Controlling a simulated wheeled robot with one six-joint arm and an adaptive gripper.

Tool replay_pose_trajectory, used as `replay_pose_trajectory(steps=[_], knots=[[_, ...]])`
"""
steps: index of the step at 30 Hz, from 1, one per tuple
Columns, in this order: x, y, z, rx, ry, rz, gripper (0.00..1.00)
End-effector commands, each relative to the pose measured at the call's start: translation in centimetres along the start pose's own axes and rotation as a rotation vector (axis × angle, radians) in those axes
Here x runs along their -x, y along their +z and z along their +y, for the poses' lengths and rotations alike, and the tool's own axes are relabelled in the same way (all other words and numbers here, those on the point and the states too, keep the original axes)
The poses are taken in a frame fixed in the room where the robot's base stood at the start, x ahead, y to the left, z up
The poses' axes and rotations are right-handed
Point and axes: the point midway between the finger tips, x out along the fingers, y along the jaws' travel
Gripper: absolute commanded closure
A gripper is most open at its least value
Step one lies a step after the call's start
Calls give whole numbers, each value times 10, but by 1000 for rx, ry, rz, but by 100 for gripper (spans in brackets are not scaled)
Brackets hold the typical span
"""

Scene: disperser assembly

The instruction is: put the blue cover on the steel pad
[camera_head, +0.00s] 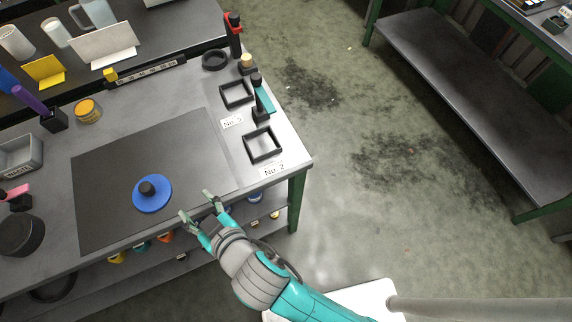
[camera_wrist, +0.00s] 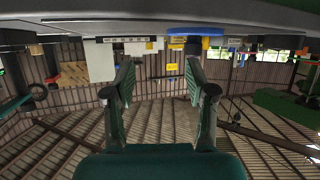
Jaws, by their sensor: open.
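The blue cover (camera_head: 152,205) is a round blue disc with a black knob. It lies on the large dark rectangular pad (camera_head: 110,170) on the workbench. I cannot tell whether this pad is the steel pad. My gripper (camera_head: 196,204) is open and empty, to the right of the cover and apart from it, by the bench's near edge. In the wrist view the scene is upside down. The open fingers (camera_wrist: 159,78) have nothing between them, and the blue cover (camera_wrist: 190,31) shows edge-on near the top.
Two black square frames, one upper (camera_head: 236,94) and one lower (camera_head: 262,145), stand along the bench's right side. A yellow-orange jar (camera_head: 88,110) and a black round container (camera_head: 20,236) stand at the left. The pad's upper part is clear. A second bench (camera_head: 470,85) stands across the floor.

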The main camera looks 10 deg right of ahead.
Motion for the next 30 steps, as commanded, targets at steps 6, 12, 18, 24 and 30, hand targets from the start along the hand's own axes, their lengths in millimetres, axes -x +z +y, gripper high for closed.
replay_pose_trajectory(steps=[6, 12, 18, 24, 30], knots=[[42, 63, 69, -15, 74, 0, 44], [96, 107, 112, -45, 148, 14, 44], [162, 139, 138, -91, 240, 34, 44], [233, 157, 148, -144, 353, 57, 44], [295, 160, 146, -193, 472, 83, 44]])
